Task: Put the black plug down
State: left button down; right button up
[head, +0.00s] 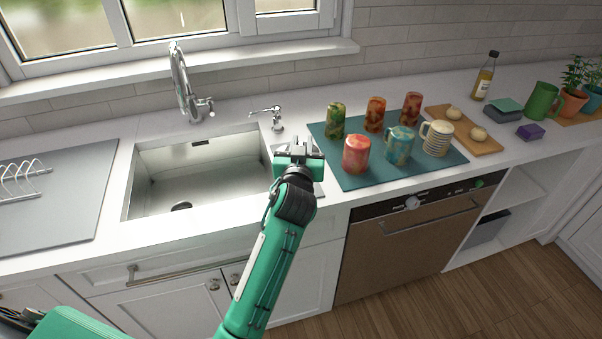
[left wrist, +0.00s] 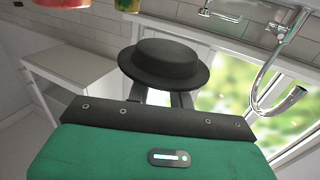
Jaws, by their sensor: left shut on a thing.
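The black plug (left wrist: 165,62), round with a wide brim and a domed top, is in the left wrist view. My left gripper (left wrist: 160,95) is shut on it from below the brim, and the plug appears clear of any surface there. In the head view my left gripper (head: 299,154) is over the counter by the sink's right edge; I cannot make out the plug there. The steel sink (head: 160,190) is left of the gripper, with a dark drain (head: 181,206) in its floor. My right gripper is not in view.
A teal mat (head: 350,181) with several mugs and patterned cups, including a red one (head: 356,154), lies right of the gripper. A soap dispenser (head: 277,120) and faucet (head: 182,85) stand behind. A grey drainboard with a rack (head: 20,180) is at left.

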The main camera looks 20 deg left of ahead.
pick_arm(q)
notch_tip(320, 180, down, 5)
jog(key=shift+f, duration=0.15)
notch_tip(320, 180, down, 4)
jog(key=shift+f, duration=0.1)
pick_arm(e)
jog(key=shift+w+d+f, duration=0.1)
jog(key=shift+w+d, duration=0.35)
pick_arm(q)
jog(key=shift+f+b, duration=0.15)
jog(key=shift+b, duration=0.25)
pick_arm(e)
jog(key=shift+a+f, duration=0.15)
pick_arm(q)
jog(key=c, duration=1.4)
grip_release()
jog(key=shift+o, duration=0.8)
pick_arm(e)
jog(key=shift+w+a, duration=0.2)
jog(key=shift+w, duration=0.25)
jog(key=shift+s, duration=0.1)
